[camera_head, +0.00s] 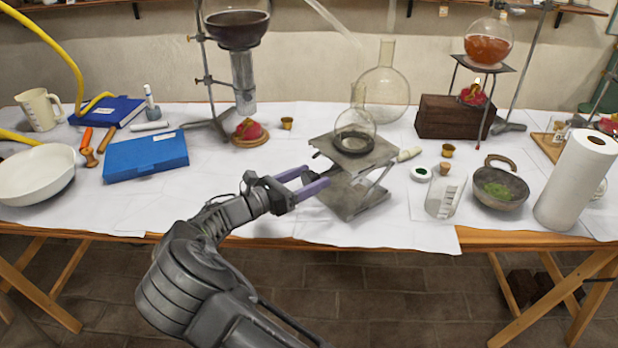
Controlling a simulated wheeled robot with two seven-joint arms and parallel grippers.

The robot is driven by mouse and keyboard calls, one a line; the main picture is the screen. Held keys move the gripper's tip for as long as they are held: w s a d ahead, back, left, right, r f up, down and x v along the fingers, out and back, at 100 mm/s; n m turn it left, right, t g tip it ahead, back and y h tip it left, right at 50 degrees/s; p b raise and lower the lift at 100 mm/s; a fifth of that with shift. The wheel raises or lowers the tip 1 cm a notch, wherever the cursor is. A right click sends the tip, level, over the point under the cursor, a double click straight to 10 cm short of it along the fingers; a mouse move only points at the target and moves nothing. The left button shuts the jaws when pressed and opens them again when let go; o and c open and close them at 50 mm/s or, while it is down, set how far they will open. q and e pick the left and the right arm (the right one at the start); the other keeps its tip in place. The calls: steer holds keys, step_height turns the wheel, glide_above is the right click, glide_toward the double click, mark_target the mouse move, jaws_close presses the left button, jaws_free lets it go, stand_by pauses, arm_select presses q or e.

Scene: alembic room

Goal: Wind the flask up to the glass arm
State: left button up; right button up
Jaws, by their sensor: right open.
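A small clear round flask (357,122) stands upright in a dark ring on the top plate of a grey metal lab jack (385,150). The jack stands near the table's front edge, its plate raised above its base. My right gripper (316,179) has its two lavender fingers apart at the jack's left side, between top plate and base. A dark part of the jack lies by the fingertips; I cannot tell whether they touch it. A pale slanting tube (333,20), possibly the glass arm, shows at the top, above and left of the flask. My left gripper is out of view.
A large clear flask (383,95) stands behind the jack. A stand with a dark bowl (237,30) is at back left, a wooden block (440,118) at right.

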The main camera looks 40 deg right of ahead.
steer(key=c, duration=1.4)
